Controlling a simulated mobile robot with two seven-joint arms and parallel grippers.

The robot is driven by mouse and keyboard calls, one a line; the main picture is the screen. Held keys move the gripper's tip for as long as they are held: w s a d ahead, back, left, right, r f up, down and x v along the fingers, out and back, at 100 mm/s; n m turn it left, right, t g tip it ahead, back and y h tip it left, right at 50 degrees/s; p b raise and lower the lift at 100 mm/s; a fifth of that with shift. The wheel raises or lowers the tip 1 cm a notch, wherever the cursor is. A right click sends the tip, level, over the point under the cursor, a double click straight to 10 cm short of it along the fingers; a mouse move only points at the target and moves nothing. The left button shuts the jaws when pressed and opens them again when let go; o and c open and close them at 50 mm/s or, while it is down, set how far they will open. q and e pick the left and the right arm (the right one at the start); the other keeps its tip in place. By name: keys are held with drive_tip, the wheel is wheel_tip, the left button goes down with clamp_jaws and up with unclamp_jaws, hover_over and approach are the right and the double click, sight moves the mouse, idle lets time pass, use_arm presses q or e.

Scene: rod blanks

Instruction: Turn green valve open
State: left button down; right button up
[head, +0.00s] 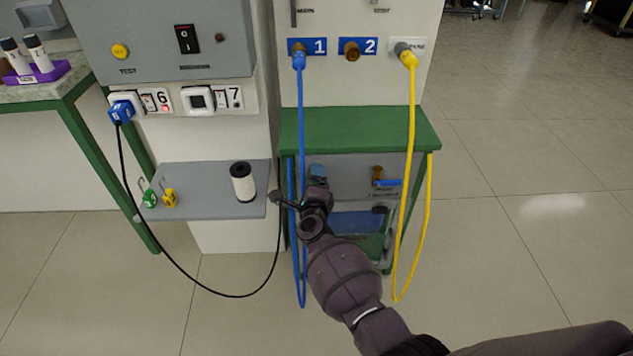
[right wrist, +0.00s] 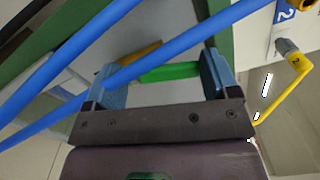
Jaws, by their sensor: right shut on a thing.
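The green valve's lever (right wrist: 172,72) shows between the two blue fingers of my right gripper (right wrist: 160,76) in the right wrist view. A brass-coloured part (right wrist: 138,53) lies at its left end. The gripper is shut on the lever. In the head view my right gripper (head: 318,174) is at the left part of the grey panel under the green bench, and it hides the green valve there. Whether the lever is turned along or across its pipe is hard to tell. My left gripper is not in view.
A blue hose (head: 301,130) hangs from port 1 close beside my right gripper. A yellow hose (head: 412,130) hangs farther right. A brass valve with a blue lever (head: 388,182) sits right on the panel. A grey shelf (head: 210,195) stands left.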

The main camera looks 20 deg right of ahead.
drive_tip(key=n, duration=0.3)
drive_tip(key=shift+a+p, duration=0.3)
drive_tip(key=shift+a, duration=0.05)
drive_tip(key=shift+f, duration=0.1)
drive_tip(key=o, duration=0.8)
drive_tip(key=shift+w, duration=0.1)
